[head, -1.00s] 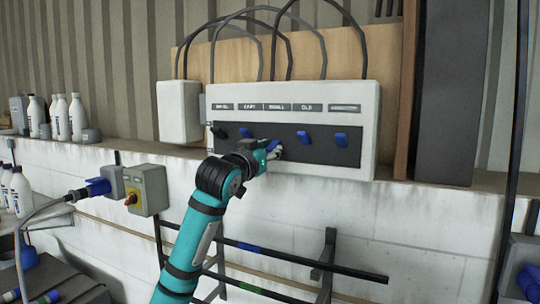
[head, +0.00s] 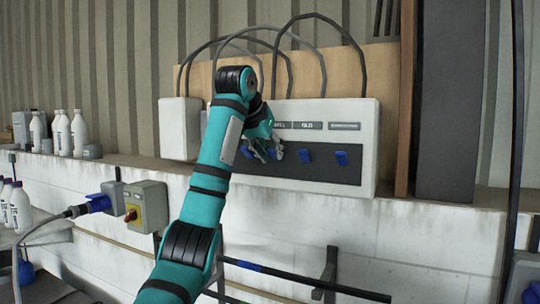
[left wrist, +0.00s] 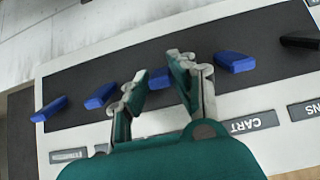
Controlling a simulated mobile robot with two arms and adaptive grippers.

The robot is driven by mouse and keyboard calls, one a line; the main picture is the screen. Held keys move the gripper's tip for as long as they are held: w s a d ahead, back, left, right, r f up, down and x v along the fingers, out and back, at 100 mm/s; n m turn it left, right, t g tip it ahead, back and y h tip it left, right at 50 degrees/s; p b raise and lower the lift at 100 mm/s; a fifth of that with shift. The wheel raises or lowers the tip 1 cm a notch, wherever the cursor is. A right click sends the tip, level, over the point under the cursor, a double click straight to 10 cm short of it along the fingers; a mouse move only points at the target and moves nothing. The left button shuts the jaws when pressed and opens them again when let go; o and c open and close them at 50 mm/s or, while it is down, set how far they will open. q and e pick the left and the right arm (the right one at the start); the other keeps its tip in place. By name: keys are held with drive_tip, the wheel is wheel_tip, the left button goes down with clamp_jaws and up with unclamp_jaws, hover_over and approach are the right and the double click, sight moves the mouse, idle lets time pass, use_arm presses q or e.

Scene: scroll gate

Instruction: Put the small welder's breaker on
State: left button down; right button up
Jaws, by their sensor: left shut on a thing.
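The breaker box (head: 370,130) is a white panel on the wall with a dark strip of levers. The small welder's breaker, a blue lever (left wrist: 158,80), shows between my left fingers in the left wrist view, where the panel looks upside down. My left gripper (head: 265,152) is at the strip under the partly hidden "SMALL" label (head: 280,125), its fingers shut on this lever. In the head view the fingers hide most of it, so I cannot tell whether it is up or down. My right gripper is out of view.
Blue levers stand close on both sides: the one by the "CART" label (left wrist: 235,62) and another (left wrist: 100,95). A black lever (left wrist: 300,40) is farther along. Cables arch above the box. A grey box with a red-yellow knob (head: 133,212) and white bottles (head: 72,135) are left.

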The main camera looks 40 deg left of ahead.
use_arm(q)
drive_tip(key=shift+w+r+g, duration=0.15)
drive_tip(key=shift+r+g, duration=0.05)
drive_tip(key=shift+g, duration=0.3)
drive_tip(key=c, duration=1.1)
unclamp_jaws()
drive_tip(key=shift+w+a, duration=0.1)
drive_tip(key=v, duration=1.2)
drive_tip(key=shift+a, duration=0.2)
